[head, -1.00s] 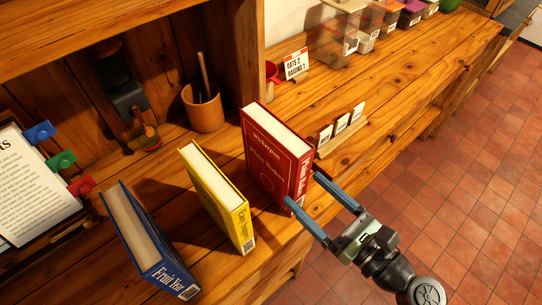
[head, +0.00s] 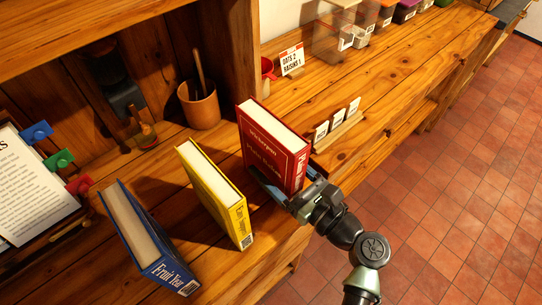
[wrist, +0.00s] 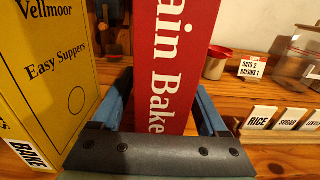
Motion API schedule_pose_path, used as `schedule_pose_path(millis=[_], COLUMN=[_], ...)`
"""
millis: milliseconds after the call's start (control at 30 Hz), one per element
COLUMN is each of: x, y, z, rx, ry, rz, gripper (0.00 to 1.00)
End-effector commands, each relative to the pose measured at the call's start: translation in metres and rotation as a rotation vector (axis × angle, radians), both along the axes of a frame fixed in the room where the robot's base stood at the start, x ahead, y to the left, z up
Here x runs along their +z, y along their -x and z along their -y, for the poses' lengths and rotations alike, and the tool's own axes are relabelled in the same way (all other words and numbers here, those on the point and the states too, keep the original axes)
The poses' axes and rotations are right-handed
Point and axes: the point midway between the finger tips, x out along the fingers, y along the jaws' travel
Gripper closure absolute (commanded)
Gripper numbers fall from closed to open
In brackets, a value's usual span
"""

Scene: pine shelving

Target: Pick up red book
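The red book (head: 268,150) stands upright on the wooden counter, right of the yellow book. In the wrist view its red spine (wrist: 178,60) with white lettering faces me, between my fingers. My gripper (head: 288,184) has reached its near lower end, with one blue finger on each side. In the wrist view my gripper (wrist: 165,108) looks open around the book, the fingers spread close to its covers. The fingertips are partly hidden by the book, so contact is hard to judge.
A yellow book (head: 215,195) and a blue book (head: 145,240) stand to the left; the yellow one is close to my left finger. A card holder (head: 338,132) is just right of the red book. A wooden cup (head: 200,105) stands behind. The tiled floor is clear.

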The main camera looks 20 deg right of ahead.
Motion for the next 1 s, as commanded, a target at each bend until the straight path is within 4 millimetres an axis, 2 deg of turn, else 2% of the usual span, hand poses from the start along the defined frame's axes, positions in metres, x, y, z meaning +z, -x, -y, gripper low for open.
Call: schedule_pose_path(millis=[33,67,400,1000], x=[0.0,0.0,0.0,-0.0001], y=[0.0002,0.0002,0.0004,0.0006], z=[0.0,0.0,0.0,0.0001], rx=[0.0,0.0,0.0,0.0], ry=[0.0,0.0,-0.001,-0.001], rz=[0.0,0.0,0.0,0.0], gripper=[0.34,0.4,1.0,1.0])
